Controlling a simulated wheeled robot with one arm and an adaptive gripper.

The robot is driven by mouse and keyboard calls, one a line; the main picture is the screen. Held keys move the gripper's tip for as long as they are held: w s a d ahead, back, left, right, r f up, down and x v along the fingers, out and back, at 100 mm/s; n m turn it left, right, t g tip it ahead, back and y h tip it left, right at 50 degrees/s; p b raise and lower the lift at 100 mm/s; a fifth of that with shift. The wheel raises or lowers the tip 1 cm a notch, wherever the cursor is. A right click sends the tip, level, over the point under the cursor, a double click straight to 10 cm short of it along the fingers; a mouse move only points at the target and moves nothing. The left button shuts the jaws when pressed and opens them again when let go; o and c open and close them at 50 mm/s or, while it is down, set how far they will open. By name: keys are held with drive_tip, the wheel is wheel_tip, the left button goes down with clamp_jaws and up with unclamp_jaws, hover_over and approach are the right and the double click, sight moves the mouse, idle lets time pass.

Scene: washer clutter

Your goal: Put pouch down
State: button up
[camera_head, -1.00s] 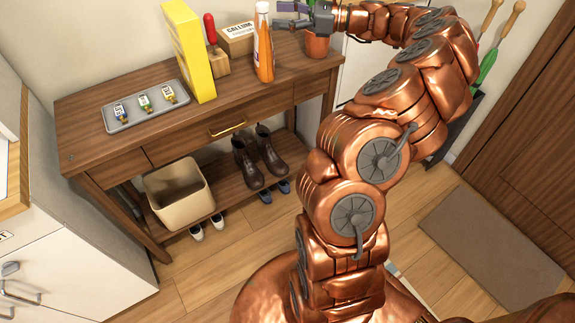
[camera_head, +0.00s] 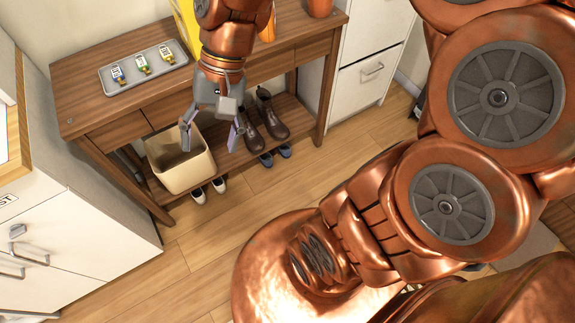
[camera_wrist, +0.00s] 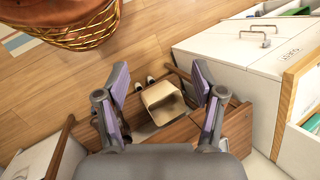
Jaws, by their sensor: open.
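My gripper (camera_head: 210,140) is open in front of the wooden console table, with its fingers pointing down. In the wrist view its two purple-padded fingers (camera_wrist: 159,74) are spread wide with nothing between the pads. The beige bin (camera_head: 181,168) stands on the table's lower shelf, below and slightly left of the gripper. The bin also shows beyond the fingers in the wrist view (camera_wrist: 165,104). I cannot make out a pouch in any view, and the bin's inside is partly hidden.
The console table (camera_head: 85,100) carries a grey tray (camera_head: 118,85) with several tagged keys. A yellow box (camera_head: 184,22) stands behind my arm. Brown boots (camera_head: 270,115) sit right of the bin. A white cabinet (camera_head: 85,235) is at left. The wooden floor (camera_head: 215,250) in front is open.

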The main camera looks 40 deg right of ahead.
drive_tip(key=s+d+f+n+h, duration=0.4)
drive_tip(key=s+d, duration=0.4)
drive_tip(key=s, duration=0.3)
drive_tip(key=shift+f+h, duration=0.7)
drive_tip(key=shift+f, duration=0.05)
drive_tip(key=shift+r, duration=0.1)
wheel_tip(320, 180, up, 9)
drive_tip(key=p, duration=0.9)
